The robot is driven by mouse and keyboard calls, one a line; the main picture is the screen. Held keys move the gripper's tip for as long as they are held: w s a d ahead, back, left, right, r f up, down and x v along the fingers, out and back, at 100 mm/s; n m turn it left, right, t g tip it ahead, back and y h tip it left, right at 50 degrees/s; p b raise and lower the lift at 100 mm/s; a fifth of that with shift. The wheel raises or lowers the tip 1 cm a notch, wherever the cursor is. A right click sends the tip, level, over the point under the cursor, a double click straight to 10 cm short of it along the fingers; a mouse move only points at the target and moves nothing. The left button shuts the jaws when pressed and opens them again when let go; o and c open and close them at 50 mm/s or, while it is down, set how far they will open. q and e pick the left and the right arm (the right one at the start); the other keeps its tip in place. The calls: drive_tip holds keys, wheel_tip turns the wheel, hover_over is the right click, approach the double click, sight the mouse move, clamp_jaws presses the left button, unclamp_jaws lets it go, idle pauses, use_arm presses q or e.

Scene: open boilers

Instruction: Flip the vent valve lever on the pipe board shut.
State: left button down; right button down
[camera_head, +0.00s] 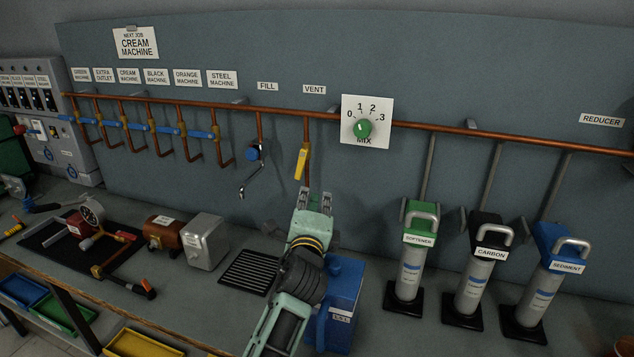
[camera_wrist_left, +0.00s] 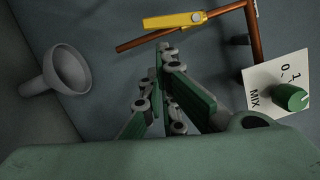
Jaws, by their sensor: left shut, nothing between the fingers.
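The yellow vent valve lever (camera_head: 301,163) is on the short copper pipe under the VENT label (camera_head: 314,90). It hangs down roughly along that pipe, slightly tilted. In the left wrist view the lever (camera_wrist_left: 175,20) lies beside the copper pipe, just beyond the fingertips. My left gripper (camera_head: 314,196) is just below the lever in the head view, pointing up at the board. In the left wrist view the gripper (camera_wrist_left: 164,48) is shut and empty. I see a gap between it and the lever; contact does not show. My right gripper is not in view.
The MIX dial (camera_head: 363,128) is right of the lever, and the FILL valve (camera_head: 254,153) with its spout is left. A blue canister (camera_head: 345,290) stands beside my left arm. Three filter cylinders stand at right. The left wrist view shows a pale funnel-shaped thing (camera_wrist_left: 66,70).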

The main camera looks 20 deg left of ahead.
sight(298, 179)
use_arm(q)
drive_tip(key=x, duration=0.6)
drive_tip(key=shift+w+p, duration=0.3)
drive_tip(key=shift+p, duration=0.1)
drive_tip(key=shift+a+f+m+b, duration=0.25)
drive_tip(key=shift+a+m+b, duration=0.15)
drive_tip(key=shift+a+m, duration=0.4)
drive_tip(key=m, duration=0.1)
drive_tip(key=a+m+t, duration=0.1)
drive_tip(key=m, duration=0.1)
drive_tip(key=shift+a+f+b, duration=0.25)
drive_tip(key=shift+a+b, duration=0.05)
drive_tip(key=shift+b, duration=0.1)
drive_tip(key=shift+a+m+h, duration=0.2)
drive_tip(key=shift+m+h, duration=0.1)
drive_tip(key=shift+h, duration=0.1)
drive_tip(key=shift+w+a, duration=0.1)
drive_tip(key=shift+a, duration=0.9)
